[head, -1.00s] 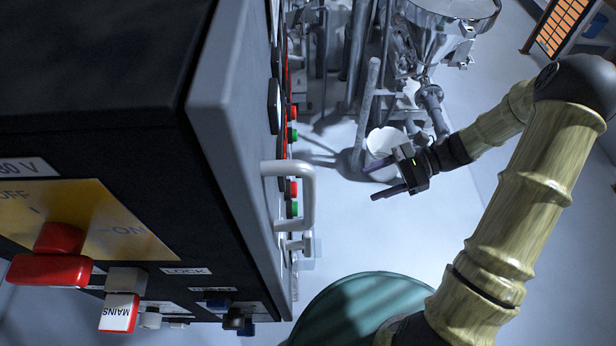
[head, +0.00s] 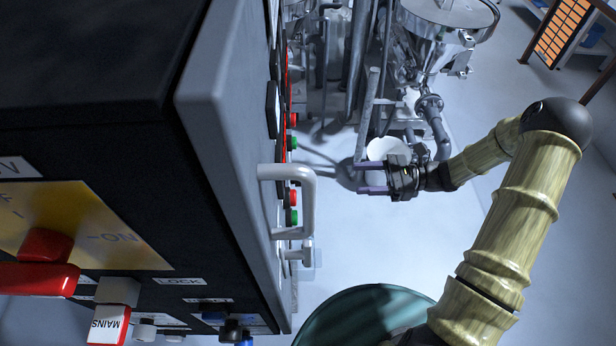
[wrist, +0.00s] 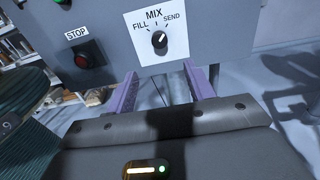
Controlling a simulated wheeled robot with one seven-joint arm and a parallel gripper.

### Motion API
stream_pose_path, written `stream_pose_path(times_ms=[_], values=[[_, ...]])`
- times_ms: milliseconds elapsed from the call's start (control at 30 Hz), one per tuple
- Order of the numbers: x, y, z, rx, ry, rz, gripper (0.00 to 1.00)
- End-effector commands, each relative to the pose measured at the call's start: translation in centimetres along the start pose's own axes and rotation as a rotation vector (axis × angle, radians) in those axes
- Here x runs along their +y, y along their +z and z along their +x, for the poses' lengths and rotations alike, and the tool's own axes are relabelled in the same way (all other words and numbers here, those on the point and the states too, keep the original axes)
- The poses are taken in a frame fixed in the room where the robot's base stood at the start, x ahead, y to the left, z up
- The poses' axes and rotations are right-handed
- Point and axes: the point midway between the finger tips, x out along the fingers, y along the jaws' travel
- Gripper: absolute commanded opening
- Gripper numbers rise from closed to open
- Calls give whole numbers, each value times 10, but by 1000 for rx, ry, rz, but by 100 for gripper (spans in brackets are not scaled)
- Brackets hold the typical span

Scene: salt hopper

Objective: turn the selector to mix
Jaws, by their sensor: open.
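The selector (wrist: 159,40) is a round black knob on a white plate in the wrist view. The plate is marked FILL at left, MIX at top and SEND at right. The knob's white pointer line looks tilted toward the upper right, but it is too small to read surely. My gripper (wrist: 163,84) is open and empty, with its two purple fingers on either side below the plate, apart from the knob. In the head view my gripper (head: 360,176) points left toward the cabinet's front; the selector is not visible there.
A red STOP button (wrist: 89,55) sits left of the selector plate on the grey panel. In the head view, a grey handle (head: 308,204) juts from the cabinet door (head: 215,110). A steel hopper (head: 440,40) stands behind my arm. Open floor lies between gripper and cabinet.

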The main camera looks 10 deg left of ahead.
Motion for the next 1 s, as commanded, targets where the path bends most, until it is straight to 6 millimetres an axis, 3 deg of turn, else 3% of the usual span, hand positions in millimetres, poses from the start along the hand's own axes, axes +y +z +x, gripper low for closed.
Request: stream_pose_path(times_ms=[700, 1000], values=[[0, 2, 126, -1, 1, 0, 53], [0, 0, 141, 0, -2, -1, 53]])
